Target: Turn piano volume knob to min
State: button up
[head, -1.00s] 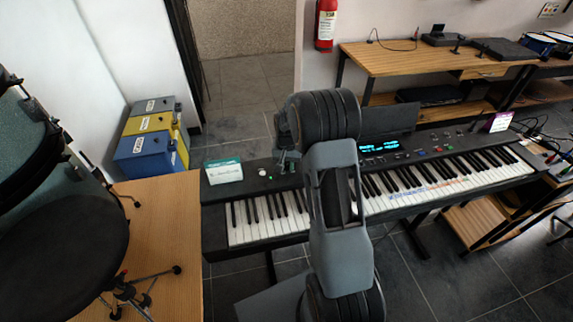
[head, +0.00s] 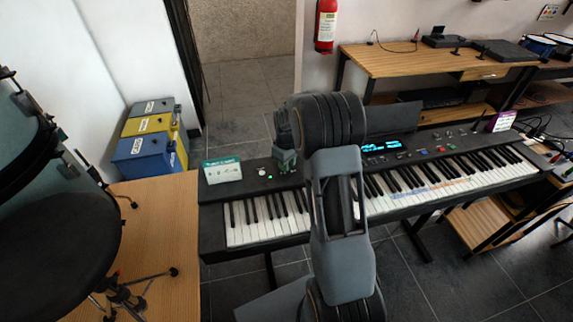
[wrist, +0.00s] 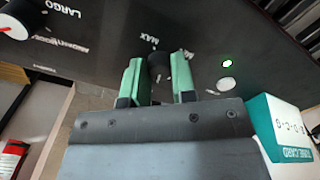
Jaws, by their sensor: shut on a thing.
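The dark electronic piano (head: 222,209) stands in the middle of the head view. Its black top panel also shows in the wrist view (wrist: 100,55). In the wrist view, the black volume knob (wrist: 157,68) sits between the two green fingers of my gripper (wrist: 158,72), which is shut on it. A white "MAX" label (wrist: 149,38) is printed beside the knob. In the head view my gripper (head: 284,160) is down at the panel's left part, and the knob is hidden. The knob's pointer cannot be made out clearly.
A green-and-white card (head: 223,171) stands on the panel left of my gripper, near a green-lit button (wrist: 227,63). Another knob with a red mark (wrist: 12,24) lies by "LARGO". A wooden table (head: 165,235) and drum stand at left.

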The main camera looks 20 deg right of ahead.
jog(key=n+b, duration=0.1)
jog(key=n, duration=1.3)
jog(key=shift+n, duration=0.4)
jog(key=n, duration=0.4)
jog(key=shift+b, duration=0.4)
jog(key=n, duration=0.5)
jog(key=shift+r, duration=0.1)
jog(key=shift+n, duration=0.4)
jog(key=o, duration=0.9)
